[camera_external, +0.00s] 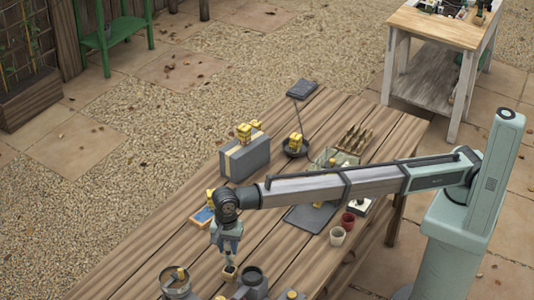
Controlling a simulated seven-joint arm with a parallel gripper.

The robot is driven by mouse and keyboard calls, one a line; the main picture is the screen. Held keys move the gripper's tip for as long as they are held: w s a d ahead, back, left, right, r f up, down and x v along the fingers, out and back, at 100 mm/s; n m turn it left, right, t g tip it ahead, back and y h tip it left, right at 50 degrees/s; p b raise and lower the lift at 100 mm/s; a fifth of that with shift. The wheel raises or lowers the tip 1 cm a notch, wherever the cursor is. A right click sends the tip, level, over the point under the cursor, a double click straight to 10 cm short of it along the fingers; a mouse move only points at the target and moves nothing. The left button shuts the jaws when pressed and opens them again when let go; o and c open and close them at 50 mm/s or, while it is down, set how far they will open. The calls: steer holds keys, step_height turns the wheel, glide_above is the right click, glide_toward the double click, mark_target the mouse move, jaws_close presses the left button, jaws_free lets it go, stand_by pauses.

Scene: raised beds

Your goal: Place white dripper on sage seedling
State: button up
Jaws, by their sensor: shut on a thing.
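My gripper (230,262) points down over the near end of the wooden table, at the lower left of the external view. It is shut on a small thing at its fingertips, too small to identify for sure. A small dark block with a yellow top (230,273) shows right at the fingertips; I cannot tell whether it is held or stands on the table below. I cannot make out the white dripper or the sage seedling for certain. A small whitish cup (338,236) stands on the table to the right, beside a dark red cup (347,220).
Near the gripper stand a round metal container (175,283) and a dark grey pot (253,279). A grey box (245,158) with yellow pieces on top, a dark pan (295,149) and a dark tray (312,216) lie farther back. Bare planks (150,240) lie left of the gripper.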

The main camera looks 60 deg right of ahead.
mark_target(228, 274)
steer(key=shift+f, duration=3.85)
steer(key=o, duration=1)
steer(key=shift+f, duration=0.15)
step_height(228, 274, up, 12)
steer(key=shift+r, duration=0.2)
